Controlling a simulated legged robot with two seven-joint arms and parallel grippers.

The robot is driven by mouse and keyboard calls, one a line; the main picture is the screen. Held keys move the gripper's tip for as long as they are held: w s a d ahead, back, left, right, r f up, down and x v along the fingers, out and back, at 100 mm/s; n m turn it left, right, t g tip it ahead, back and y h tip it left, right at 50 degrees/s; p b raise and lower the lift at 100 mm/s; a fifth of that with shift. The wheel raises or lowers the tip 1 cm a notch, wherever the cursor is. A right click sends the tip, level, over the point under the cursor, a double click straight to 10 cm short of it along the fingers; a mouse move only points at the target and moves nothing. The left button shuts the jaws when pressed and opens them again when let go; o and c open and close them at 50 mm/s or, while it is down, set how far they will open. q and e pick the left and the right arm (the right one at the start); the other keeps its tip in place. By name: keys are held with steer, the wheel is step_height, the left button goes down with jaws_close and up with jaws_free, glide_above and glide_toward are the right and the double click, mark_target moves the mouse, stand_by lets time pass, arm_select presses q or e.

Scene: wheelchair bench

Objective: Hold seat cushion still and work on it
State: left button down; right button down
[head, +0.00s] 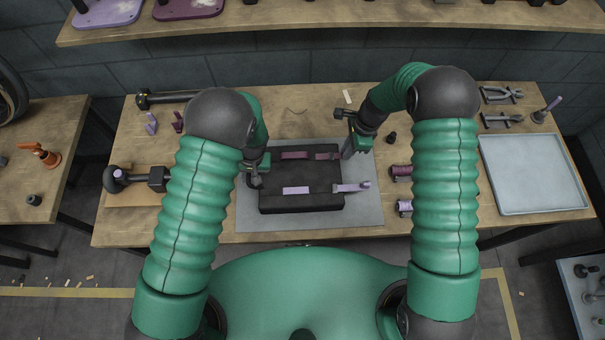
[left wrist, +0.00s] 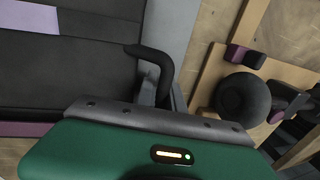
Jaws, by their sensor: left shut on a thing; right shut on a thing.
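The black seat cushion (head: 300,172) lies flat on a grey mat (head: 365,215) at the middle of the bench. It carries dark mauve strips near its far edge and a lavender patch (head: 296,190) near its front. It also shows in the left wrist view (left wrist: 75,75). My left gripper (head: 256,178) is at the cushion's left edge, shut on it; the fingertips are partly hidden. My right gripper (head: 353,148) is beyond the cushion's far right corner, shut on a dark tool (head: 341,113) with a crosswise head.
Mauve and lavender spools (head: 402,171) stand right of the mat. A pale tray (head: 535,172) and pliers (head: 500,93) lie at the bench's right. Dark dumbbell-like parts (head: 135,178) lie at the left. A shelf (head: 330,18) runs above the back.

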arm_select(q)
steer(key=shift+s+a, duration=0.1)
steer(key=shift+a, duration=0.05)
arm_select(e)
steer(key=shift+d, duration=2.55)
steer(key=c, duration=1.3)
jaws_free()
steer(key=shift+o, duration=0.3)
steer(key=shift+a, duration=0.1)
steer(key=shift+r, duration=0.1)
steer(key=a+v, duration=0.1)
steer(key=v, duration=0.5)
steer(key=shift+a+r, duration=0.2)
steer(key=shift+r, duration=0.25)
